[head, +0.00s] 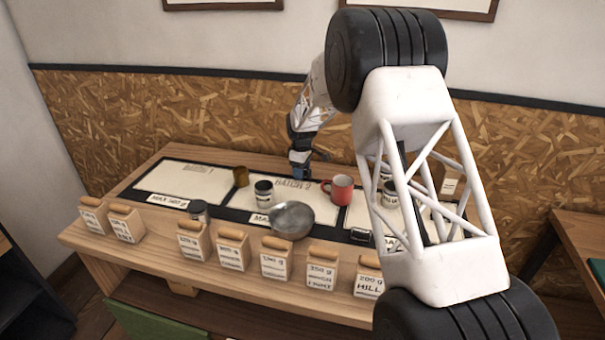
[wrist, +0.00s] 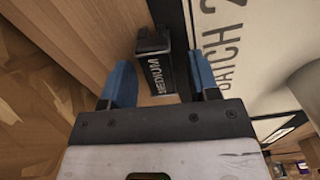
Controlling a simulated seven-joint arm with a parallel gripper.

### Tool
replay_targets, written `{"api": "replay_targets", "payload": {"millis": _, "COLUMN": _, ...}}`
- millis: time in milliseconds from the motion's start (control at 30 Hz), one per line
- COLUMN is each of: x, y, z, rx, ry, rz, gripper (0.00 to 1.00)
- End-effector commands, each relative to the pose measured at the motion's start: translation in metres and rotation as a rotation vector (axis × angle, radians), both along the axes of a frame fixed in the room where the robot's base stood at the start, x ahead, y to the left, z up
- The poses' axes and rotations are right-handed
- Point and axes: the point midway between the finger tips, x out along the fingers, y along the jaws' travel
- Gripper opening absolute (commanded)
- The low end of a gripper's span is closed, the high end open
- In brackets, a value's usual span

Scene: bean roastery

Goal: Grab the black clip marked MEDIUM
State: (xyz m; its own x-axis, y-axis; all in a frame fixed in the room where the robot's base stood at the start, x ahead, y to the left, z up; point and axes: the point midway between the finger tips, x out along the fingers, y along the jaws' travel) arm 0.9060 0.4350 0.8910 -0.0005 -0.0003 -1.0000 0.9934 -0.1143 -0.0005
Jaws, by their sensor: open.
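The black clip marked MEDIUM (wrist: 154,74) lies on the wooden tabletop beside the mat's dark edge in the wrist view. Its white lettering runs along its side. My gripper (wrist: 158,62) is open, with one blue finger on each side of the clip and a gap visible to the left finger. Whether the right finger touches it I cannot tell. In the head view my gripper (head: 299,170) is low at the back edge of the table, behind the BATCH 2 panel. The clip is not discernible there.
A red mug (head: 341,189), a metal bowl (head: 292,221), a brown jar (head: 241,176) and a labelled jar (head: 263,192) stand on the mat. Several bags, such as one bag (head: 276,264), line the table's front. My arm hides part of the right side.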

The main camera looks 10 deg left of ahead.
Motion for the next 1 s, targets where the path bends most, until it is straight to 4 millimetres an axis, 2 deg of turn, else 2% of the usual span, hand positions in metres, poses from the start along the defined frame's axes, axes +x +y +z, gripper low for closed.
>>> {"api": "replay_targets", "payload": {"millis": 600, "x": 0.0000, "y": 0.0000, "z": -0.0023, "rx": 0.000, "ry": 0.000, "rz": 0.000, "gripper": 0.54}}
{"api": "replay_targets", "payload": {"millis": 933, "x": 0.0000, "y": 0.0000, "z": -0.0023, "rx": 0.000, "ry": 0.000, "rz": 0.000, "gripper": 0.03}}
{"api": "replay_targets", "payload": {"millis": 1000, "x": 0.0000, "y": 0.0000, "z": -0.0022, "rx": 0.000, "ry": 0.000, "rz": 0.000, "gripper": 0.00}}
